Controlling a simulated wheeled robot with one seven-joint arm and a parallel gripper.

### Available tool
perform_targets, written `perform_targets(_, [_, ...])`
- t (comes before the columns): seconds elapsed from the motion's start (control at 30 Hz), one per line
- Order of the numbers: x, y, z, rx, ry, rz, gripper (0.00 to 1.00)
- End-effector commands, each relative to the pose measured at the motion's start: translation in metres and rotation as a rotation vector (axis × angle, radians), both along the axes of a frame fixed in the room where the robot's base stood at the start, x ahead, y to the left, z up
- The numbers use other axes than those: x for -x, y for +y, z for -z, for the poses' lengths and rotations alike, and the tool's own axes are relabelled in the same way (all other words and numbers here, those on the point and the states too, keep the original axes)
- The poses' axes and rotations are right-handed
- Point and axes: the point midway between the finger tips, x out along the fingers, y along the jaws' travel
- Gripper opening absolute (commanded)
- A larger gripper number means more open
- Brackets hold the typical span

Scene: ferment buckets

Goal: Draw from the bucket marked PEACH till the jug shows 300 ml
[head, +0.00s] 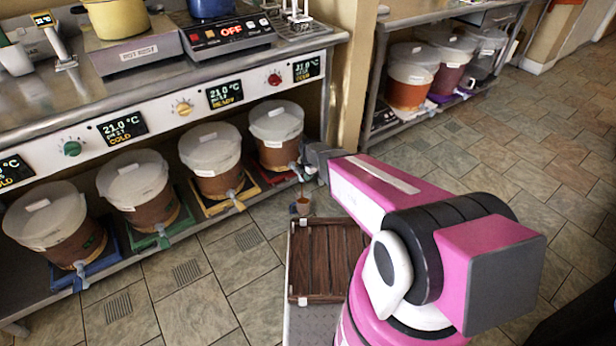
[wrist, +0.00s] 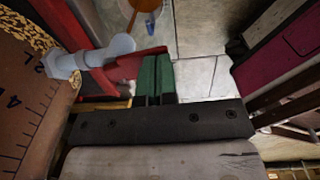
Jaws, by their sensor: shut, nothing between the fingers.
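Several lidded buckets of brown liquid with grey taps stand on the low shelf; their labels are too small to read, so I cannot tell which is PEACH. My gripper (head: 309,168) is at the tap (head: 296,171) of the rightmost one (head: 277,140), on a red mat. In the wrist view, my green fingertips (wrist: 155,78) are shut and empty beside the pale tap (wrist: 95,58) and the bucket's scale (wrist: 22,110). A small jug (head: 303,206) with orange-brown content sits below that tap; its level is unreadable. A thin brown streak shows above it, possibly liquid.
Other buckets stand on blue (head: 76,270), green (head: 160,235) and yellow (head: 222,197) mats. A slatted wooden crate (head: 328,262) is close in front. More buckets (head: 412,75) stand on the right shelf. Tiled floor is open rightward.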

Motion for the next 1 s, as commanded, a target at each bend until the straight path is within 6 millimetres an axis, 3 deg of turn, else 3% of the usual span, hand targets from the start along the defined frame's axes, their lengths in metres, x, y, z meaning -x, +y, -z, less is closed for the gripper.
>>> perform_targets(0.53, [0.000, 0.000, -0.001, 0.000, 0.000, 0.000, 0.00])
perform_targets(1.0, [0.000, 0.000, -0.016, 0.000, 0.000, 0.000, 0.00])
